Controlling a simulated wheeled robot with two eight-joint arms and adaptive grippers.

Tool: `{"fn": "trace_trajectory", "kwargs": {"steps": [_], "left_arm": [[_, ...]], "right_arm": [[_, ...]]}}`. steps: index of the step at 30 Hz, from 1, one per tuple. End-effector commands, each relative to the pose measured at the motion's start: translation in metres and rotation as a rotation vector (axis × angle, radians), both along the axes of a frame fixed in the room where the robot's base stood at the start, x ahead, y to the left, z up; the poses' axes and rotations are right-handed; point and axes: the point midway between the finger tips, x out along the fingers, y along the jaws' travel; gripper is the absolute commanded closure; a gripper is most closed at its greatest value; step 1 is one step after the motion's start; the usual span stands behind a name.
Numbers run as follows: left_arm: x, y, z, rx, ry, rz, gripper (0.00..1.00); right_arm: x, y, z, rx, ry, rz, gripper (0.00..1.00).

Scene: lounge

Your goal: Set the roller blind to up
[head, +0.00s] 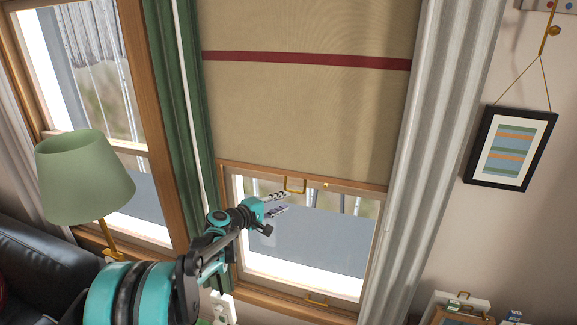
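The roller blind (300,105) is beige with a dark red stripe. A brass loop handle (294,185) shows at the rail. My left gripper (285,203) is just below and left of this loop, in front of the glass. Its two fingers are apart with nothing visible between them. I cannot tell whether the upper fingertip touches the loop. My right gripper is out of view.
A green curtain (180,100) hangs left of the blind and a pale curtain (440,150) right of it. A green-shaded lamp (84,178) and a black sofa (35,275) stand at left. A framed picture (510,148) hangs at right.

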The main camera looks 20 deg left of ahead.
Motion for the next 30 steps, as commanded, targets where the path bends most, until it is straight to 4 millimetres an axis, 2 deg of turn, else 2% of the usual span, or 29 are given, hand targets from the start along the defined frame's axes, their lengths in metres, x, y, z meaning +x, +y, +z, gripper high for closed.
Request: {"fn": "trace_trajectory", "kwargs": {"steps": [1, 5, 18, 29, 30], "left_arm": [[0.005, 0.006, 0.006, -0.021, -0.005, 0.008, 0.7], [0.014, 0.008, 0.005, -0.047, -0.013, 0.016, 0.7], [0.071, -0.019, -0.008, -0.045, -0.012, 0.014, 0.7], [0.079, -0.023, -0.01, -0.045, -0.012, 0.016, 0.7], [0.079, -0.023, -0.01, -0.045, -0.012, 0.016, 0.73]], "right_arm": [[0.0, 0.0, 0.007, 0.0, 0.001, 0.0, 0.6], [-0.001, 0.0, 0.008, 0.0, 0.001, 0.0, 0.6], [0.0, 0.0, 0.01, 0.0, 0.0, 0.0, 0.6], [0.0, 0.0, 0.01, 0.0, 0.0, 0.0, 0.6], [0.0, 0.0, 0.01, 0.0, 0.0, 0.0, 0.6]]}}
